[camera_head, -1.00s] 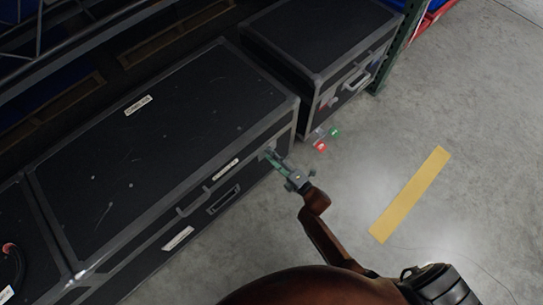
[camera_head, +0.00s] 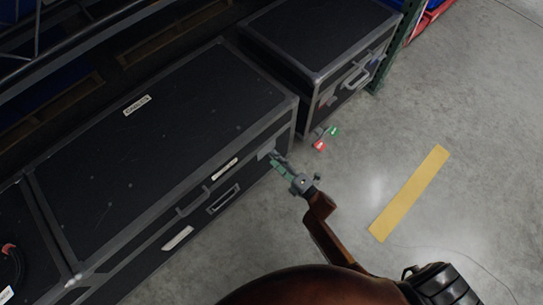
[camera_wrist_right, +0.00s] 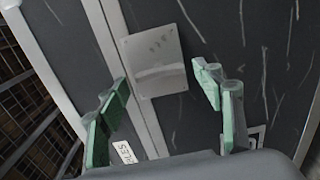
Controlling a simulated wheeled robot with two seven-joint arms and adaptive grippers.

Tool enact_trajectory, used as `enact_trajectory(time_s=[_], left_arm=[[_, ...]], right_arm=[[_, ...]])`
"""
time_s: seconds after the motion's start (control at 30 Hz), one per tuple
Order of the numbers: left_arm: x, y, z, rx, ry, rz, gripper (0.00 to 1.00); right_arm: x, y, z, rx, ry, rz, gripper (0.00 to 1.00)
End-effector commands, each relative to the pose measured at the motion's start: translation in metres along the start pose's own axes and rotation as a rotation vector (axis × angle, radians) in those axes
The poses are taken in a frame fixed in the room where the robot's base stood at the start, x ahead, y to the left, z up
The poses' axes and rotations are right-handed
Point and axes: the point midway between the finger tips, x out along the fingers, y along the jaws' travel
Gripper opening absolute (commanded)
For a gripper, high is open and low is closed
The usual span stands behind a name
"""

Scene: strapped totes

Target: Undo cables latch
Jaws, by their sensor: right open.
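The cables case is the long black case (camera_head: 95,165) with grey metal edges and a "CABLES" label on its lid. A grey metal latch plate (camera_head: 266,152) sits on its front near the right end. My left gripper is out of view.
Another black case (camera_head: 320,40) stands beyond the right end, before a green rack post (camera_head: 392,55). A further case with a red-ended cable is at lower left. Grey floor with a yellow strip (camera_head: 408,195) is open on the right.

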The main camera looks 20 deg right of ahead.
Motion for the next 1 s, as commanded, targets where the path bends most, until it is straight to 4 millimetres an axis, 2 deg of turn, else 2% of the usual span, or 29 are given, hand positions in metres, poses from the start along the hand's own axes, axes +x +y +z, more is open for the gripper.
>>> enact_trajectory(time_s=[0.03,0.2,0.43,0.63,1.0], left_arm=[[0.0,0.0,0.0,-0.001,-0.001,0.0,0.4],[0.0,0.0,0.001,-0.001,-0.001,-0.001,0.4],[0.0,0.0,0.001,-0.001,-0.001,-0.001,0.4],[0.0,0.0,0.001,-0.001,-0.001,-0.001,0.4],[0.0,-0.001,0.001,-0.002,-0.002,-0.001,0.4]], right_arm=[[-0.012,-0.001,0.001,0.0,-0.001,-0.003,0.61],[-0.049,-0.002,0.0,0.001,-0.001,-0.004,0.61],[-0.084,-0.001,0.0,0.001,0.0,-0.002,0.61],[-0.094,0.0,0.0,0.001,0.0,-0.001,0.61],[-0.094,-0.001,0.0,0.001,0.0,-0.001,0.61]])
